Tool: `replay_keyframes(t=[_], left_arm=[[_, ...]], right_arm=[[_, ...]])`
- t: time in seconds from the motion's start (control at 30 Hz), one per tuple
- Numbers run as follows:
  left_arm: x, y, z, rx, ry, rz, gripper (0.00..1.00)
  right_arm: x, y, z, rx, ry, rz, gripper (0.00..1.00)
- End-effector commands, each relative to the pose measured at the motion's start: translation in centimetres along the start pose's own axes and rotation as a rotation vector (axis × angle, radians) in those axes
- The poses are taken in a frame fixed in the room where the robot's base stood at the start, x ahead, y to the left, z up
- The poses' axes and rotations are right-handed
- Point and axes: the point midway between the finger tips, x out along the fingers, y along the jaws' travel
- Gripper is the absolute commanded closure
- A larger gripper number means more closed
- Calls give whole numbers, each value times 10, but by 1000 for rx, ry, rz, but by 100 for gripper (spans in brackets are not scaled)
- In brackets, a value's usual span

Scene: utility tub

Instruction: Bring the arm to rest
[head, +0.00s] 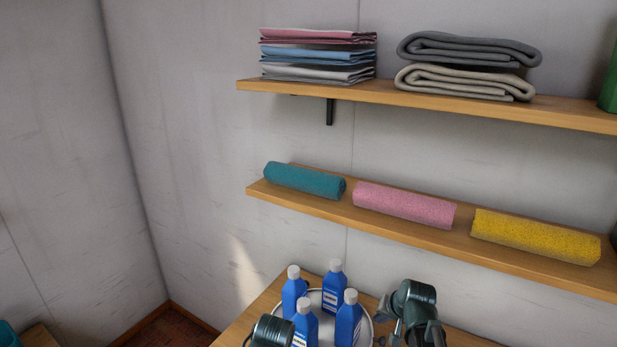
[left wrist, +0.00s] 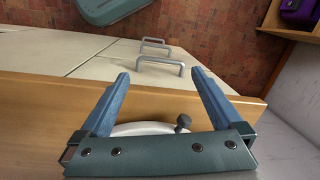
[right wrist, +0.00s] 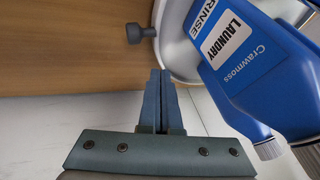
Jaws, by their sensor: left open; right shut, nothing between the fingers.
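My right gripper (right wrist: 161,72) is shut and empty in the right wrist view, close beside a round white tray (right wrist: 180,42) with a dark knob (right wrist: 134,33) on its side. In the head view my right arm is just right of that tray (head: 371,328). My left gripper (left wrist: 160,76) is open and empty in the left wrist view, above the wooden counter edge (left wrist: 40,95). Part of the tray (left wrist: 145,128) and a knob (left wrist: 183,123) show beyond its palm. My left arm is at the tray's near left in the head view.
Several blue laundry bottles (head: 333,284) stand upright on the tray. A wooden shelf (head: 262,190) above holds teal (head: 304,181), pink (head: 403,206) and yellow (head: 535,237) rolls. A higher shelf (head: 385,92) holds folded cloths. Drawer handles (left wrist: 160,60) stick out below the counter.

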Motion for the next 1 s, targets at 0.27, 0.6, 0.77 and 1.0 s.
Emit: replay_keyframes(t=[0.27,0.6,0.77,1.0], left_arm=[[0,0,0,0,0,0,0],[0,0,0,0,0,0,0],[0,0,0,0,0,0,0],[0,0,0,0,0,0,0]], right_arm=[[-30,-11,150,-419,-413,230,100],[-37,-75,215,-666,-511,260,100],[-41,-87,232,-727,-533,271,100],[-42,-90,237,-744,-539,275,100]])
